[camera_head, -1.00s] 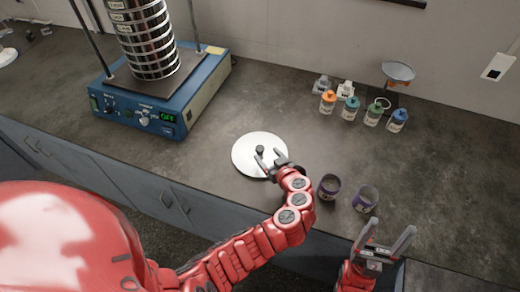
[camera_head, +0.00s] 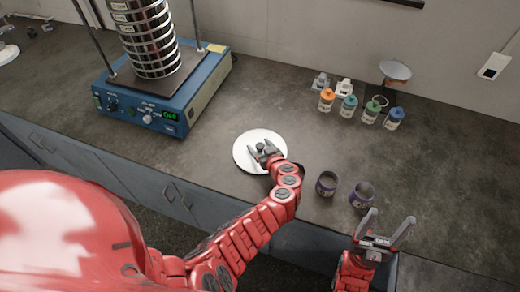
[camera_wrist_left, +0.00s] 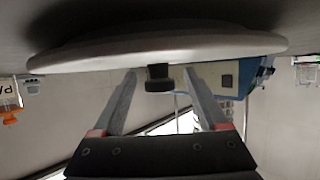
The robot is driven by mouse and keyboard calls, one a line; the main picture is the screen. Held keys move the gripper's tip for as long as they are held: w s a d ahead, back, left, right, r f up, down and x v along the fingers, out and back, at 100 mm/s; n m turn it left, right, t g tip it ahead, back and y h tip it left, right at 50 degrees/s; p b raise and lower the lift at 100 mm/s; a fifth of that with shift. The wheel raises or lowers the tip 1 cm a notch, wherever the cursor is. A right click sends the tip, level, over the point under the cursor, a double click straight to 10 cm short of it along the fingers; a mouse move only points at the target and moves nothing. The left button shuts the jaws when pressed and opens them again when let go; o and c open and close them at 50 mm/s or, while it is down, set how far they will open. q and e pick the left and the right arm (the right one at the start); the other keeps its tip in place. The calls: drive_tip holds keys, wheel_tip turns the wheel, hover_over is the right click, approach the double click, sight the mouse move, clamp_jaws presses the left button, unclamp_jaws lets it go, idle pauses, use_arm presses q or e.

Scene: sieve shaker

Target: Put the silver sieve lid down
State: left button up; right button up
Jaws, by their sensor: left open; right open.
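The silver sieve lid (camera_head: 243,153), a pale round disc with a dark knob (camera_head: 261,147), lies flat on the dark counter in the head view. My left gripper (camera_head: 262,152) is open at the lid, its fingers on either side of the knob. In the left wrist view the lid (camera_wrist_left: 100,52) spans the top, and the knob (camera_wrist_left: 159,77) sits between the spread fingers of the gripper (camera_wrist_left: 160,88) with gaps on both sides. My right gripper (camera_head: 388,230) is open and empty over the counter's front edge at the lower right.
A blue sieve shaker (camera_head: 160,110) with a tall sieve stack (camera_head: 150,40) stands at the left back. Two dark jars (camera_head: 327,184) are right of the left gripper. Several small bottles (camera_head: 347,106) and a balance (camera_head: 395,71) stand at the back right. The middle of the counter is clear.

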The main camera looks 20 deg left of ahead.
use_arm(q)
clamp_jaws()
idle(0.3)
drive_tip(key=shift+r, duration=0.1)
